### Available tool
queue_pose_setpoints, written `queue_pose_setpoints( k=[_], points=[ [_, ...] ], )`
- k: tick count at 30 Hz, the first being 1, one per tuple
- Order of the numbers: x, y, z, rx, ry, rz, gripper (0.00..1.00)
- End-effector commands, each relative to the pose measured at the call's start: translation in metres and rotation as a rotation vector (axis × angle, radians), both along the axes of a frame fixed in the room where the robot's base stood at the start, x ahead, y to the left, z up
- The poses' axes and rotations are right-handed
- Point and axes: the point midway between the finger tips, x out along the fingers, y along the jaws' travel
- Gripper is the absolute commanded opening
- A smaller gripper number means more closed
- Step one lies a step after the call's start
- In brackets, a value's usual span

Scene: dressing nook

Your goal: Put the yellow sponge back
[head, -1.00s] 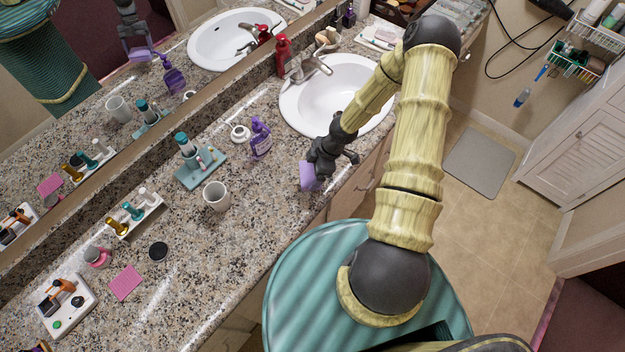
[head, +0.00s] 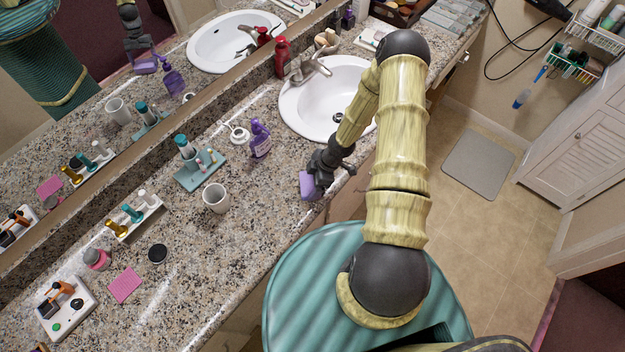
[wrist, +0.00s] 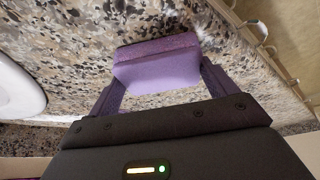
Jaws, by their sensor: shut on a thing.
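My gripper (head: 318,170) is shut on a purple sponge-like block (head: 310,185) at the front edge of the counter, just in front of the sink. In the wrist view the block (wrist: 157,66) sits between the two purple fingers, over the speckled counter. I cannot tell whether it touches the counter. No yellow sponge shows in these frames; the held block looks purple. A flat pink square (head: 124,284) lies on the counter at the lower left.
The white sink (head: 312,108) lies behind my gripper. A purple pump bottle (head: 260,138), a white cup (head: 215,197) and a teal tray (head: 190,177) stand to the left. The speckled counter (head: 235,245) is clear between the cup and its front edge.

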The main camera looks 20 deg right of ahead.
Motion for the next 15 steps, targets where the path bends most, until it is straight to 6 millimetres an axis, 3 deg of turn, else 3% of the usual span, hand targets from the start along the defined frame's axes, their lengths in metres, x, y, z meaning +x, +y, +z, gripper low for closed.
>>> queue_pose_setpoints(
  k=[4,5,6,15],
  points=[
    [-0.0001,0.0001,-0.0038,0.000,0.000,0.000,0.60],
    [-0.0001,0.0001,-0.0027,0.000,0.000,0.000,0.91],
    [-0.0001,0.0000,-0.0024,0.000,0.000,0.000,0.98],
    [0.0000,0.0000,0.0000,0.000,0.000,0.000,1.00]
  ],
)
